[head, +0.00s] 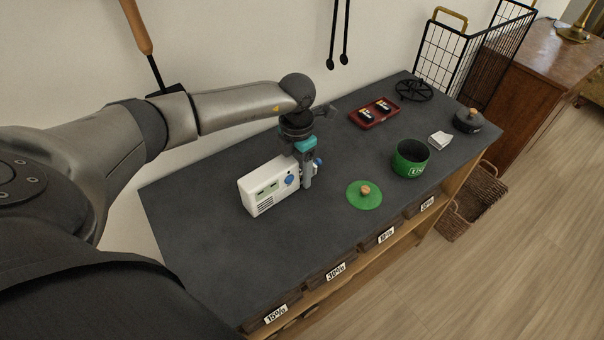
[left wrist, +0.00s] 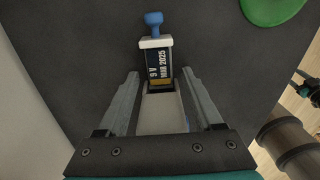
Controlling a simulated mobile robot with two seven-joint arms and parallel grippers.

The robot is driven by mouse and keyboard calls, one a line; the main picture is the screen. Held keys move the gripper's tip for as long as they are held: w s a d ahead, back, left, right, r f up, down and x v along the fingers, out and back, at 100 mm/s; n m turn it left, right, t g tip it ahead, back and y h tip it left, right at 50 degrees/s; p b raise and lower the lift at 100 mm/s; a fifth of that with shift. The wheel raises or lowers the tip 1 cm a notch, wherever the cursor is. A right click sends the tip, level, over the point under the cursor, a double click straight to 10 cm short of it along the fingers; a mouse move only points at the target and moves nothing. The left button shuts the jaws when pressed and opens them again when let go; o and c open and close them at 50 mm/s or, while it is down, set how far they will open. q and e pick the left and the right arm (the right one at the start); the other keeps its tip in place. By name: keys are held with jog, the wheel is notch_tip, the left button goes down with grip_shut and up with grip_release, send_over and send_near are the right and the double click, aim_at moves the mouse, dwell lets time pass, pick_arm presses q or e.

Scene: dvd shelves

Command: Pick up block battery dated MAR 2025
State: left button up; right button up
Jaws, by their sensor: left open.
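The block battery (left wrist: 159,66) shows in the left wrist view with a dark label reading "9 V MAR 2025" and a gold band. It lies between a white edge with a blue knob (left wrist: 153,20) and a larger white part. The white device (head: 268,187) with dark windows and a blue knob stands on the dark tabletop in the head view. My left gripper (head: 307,183) points down at its right end. In the left wrist view its fingers (left wrist: 161,74) are open, one on each side of the battery's near end.
A green lid (head: 364,194) and green pot (head: 410,160) stand to the right. A red tray (head: 374,113) with small items lies behind. A white object (head: 440,140), dark lidded pot (head: 468,121) and black rack (head: 414,90) are farther right. The front left tabletop (head: 205,240) is clear.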

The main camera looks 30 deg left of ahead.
pick_arm(q)
jog(key=shift+r, duration=0.1)
grip_shut()
pick_arm(e)
jog(key=shift+s, duration=0.35)
dwell(0.3)
